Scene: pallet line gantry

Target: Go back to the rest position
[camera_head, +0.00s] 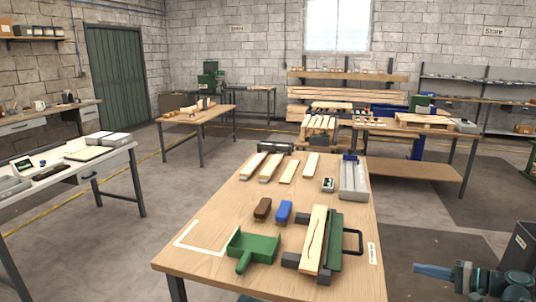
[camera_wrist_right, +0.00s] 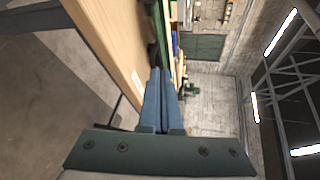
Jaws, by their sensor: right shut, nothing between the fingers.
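My right gripper (camera_head: 416,267) is at the lower right of the head view, off the right side of the wooden workbench (camera_head: 215,272). Its blue fingers are shut together with nothing between them. In the right wrist view the closed fingers (camera_wrist_right: 161,72) point ahead along the edge of the bench (camera_wrist_right: 107,38), which is tilted in that picture. The fingers appear apart from the bench. My left gripper is not in the head view.
The bench holds a green scoop-like tray (camera_head: 258,248), a plank (camera_head: 313,240) in a fixture, a blue block (camera_head: 284,211), a brown block (camera_head: 262,209) and several wood strips. A dark grey bin (camera_head: 520,248) stands near my right arm. Floor lies between bench and arm.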

